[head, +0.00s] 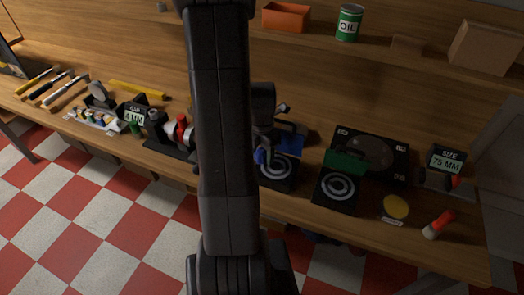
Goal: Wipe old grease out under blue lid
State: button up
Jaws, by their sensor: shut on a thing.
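A dark box with a blue lid (293,133) stands on the bench just right of my arm. The lid is raised at the back. The box's top (281,171) shows pale rings on black; I cannot tell whether grease is there. My gripper (262,148) points down over the left part of this box, partly hidden by my own arm. It is shut on a small blue thing (261,157), whose shape is unclear. I cannot tell whether this thing touches the rings.
A similar box with a raised green lid (346,163) stands to the right, before a black turntable-like unit (398,158). A yellow disc (396,206) and an orange-and-white object (438,224) lie near the front edge. Several tools and a gauge (135,115) are left.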

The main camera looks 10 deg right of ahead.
jog(key=shift+f+b, duration=0.3)
jog(key=shift+f, duration=0.1)
